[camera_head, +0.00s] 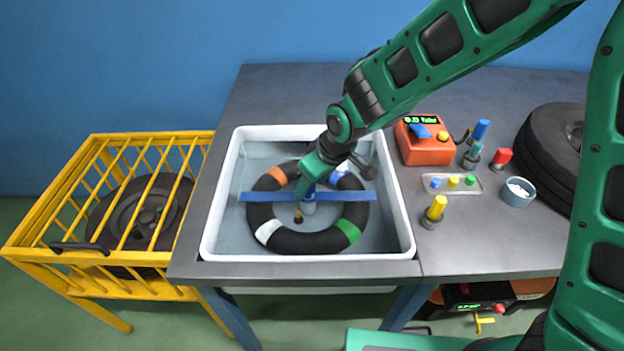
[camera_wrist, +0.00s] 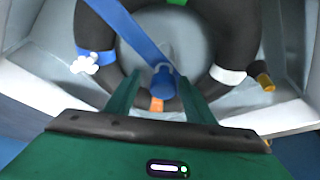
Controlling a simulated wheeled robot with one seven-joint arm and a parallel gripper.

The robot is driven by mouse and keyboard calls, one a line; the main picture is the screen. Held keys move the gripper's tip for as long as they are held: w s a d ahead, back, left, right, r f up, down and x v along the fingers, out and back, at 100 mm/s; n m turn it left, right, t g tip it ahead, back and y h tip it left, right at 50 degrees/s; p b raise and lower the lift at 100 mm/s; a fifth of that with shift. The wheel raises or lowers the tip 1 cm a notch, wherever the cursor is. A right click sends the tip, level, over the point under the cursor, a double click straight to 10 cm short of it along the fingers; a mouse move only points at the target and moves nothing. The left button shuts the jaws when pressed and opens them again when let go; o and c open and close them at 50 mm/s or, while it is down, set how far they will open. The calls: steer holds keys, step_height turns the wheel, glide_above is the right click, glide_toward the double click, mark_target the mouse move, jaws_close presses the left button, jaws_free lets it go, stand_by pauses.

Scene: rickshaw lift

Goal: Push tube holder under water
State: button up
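A black inner tube (camera_head: 297,241) with orange, blue, green and white bands lies in the white basin (camera_head: 212,225). The tube holder, a blue bar (camera_head: 345,196) with a central knob, spans across the top of the tube. In the wrist view the bar (camera_wrist: 135,32) runs diagonally to its blue knob (camera_wrist: 163,83). My gripper (camera_head: 308,190) is over the middle of the bar. In the wrist view its fingers (camera_wrist: 160,78) stand apart on either side of the knob, with gaps visible. White bubble-like blobs (camera_wrist: 84,64) show by the blue band. The exact water level is unclear.
A yellow cage (camera_head: 110,222) holding a wheel stands left of the bench. On the right are an orange device (camera_head: 425,145), a small tray (camera_head: 452,183), a grey cup (camera_head: 517,192), a yellow-topped tool (camera_head: 435,210) and a large tyre (camera_head: 552,155). My arm reaches across above them.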

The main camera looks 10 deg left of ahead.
steer(key=shift+s+a+r, duration=0.1)
steer(key=shift+a+r, duration=0.05)
steer(key=shift+r, duration=0.05)
steer(key=shift+r, duration=0.15)
steer(key=shift+r, duration=0.25)
steer(key=v, duration=1)
steer(key=shift+d, duration=0.2)
steer(key=shift+f, duration=0.15)
